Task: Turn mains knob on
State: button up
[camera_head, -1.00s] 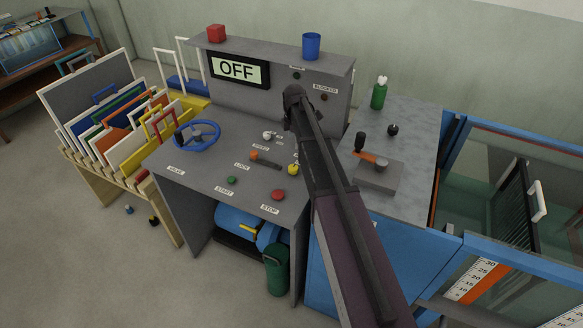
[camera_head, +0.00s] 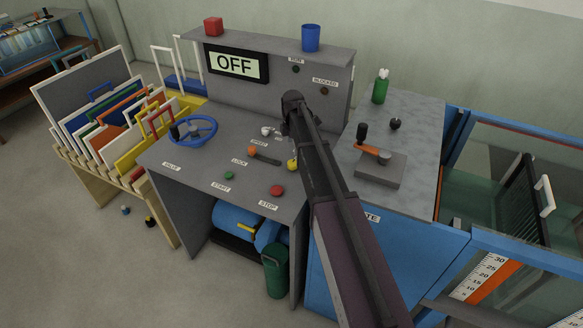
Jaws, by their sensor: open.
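The grey control desk (camera_head: 205,178) has a display (camera_head: 236,64) reading OFF. A small silver knob (camera_head: 267,131) sits on the desk top, just left of my arm. No label reading MAINS is legible, so I cannot confirm which knob it is.
A blue handwheel (camera_head: 207,123), a green button (camera_head: 229,175) and a red button (camera_head: 277,190) are on the desk. A red cube (camera_head: 213,27) and a blue cup (camera_head: 311,38) stand on the shelf. To the right are a green bottle (camera_head: 380,87) and an orange lever (camera_head: 372,151).

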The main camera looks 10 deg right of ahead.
aim_at(293, 163)
jog(key=shift+f+b, duration=3.9)
jog(key=shift+f, duration=0.3)
jog(key=c, duration=1.1)
